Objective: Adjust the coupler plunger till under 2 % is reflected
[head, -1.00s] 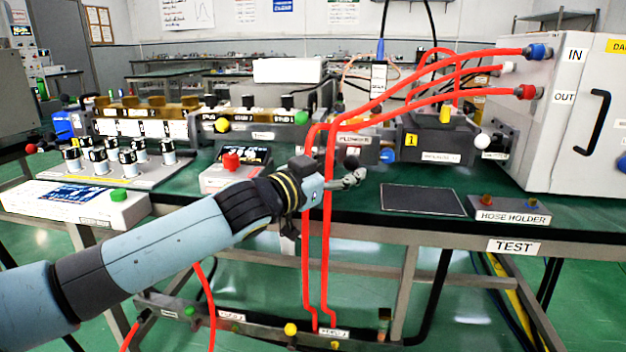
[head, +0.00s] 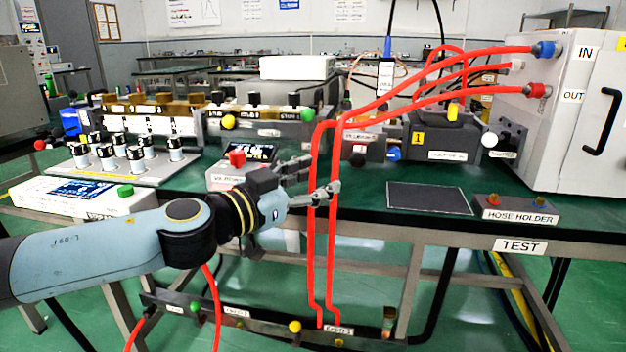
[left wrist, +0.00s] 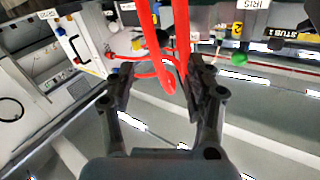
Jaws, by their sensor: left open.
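My left gripper (head: 317,178) is open beside two upright red hoses (head: 333,230) at the bench's front edge. In the left wrist view the hoses (left wrist: 152,40) run between and beyond the spread fingers (left wrist: 160,78); contact cannot be told. A white ball knob (head: 489,140) sits by the grey cabinet, its small label unreadable, so I cannot tell whether it is the coupler plunger. A grey block (head: 432,138) marked 1 stands left of it. A display box (head: 250,152) with a red button is partly hidden by my gripper; its reading is illegible. My right gripper is out of view.
Red hoses (head: 440,62) arch to the cabinet's (head: 560,110) IN and OUT ports, across the space before the blocks. A hose holder (head: 515,209) and dark mat (head: 430,198) lie at the front right. A console (head: 90,197) and several cylinders (head: 135,152) stand at left.

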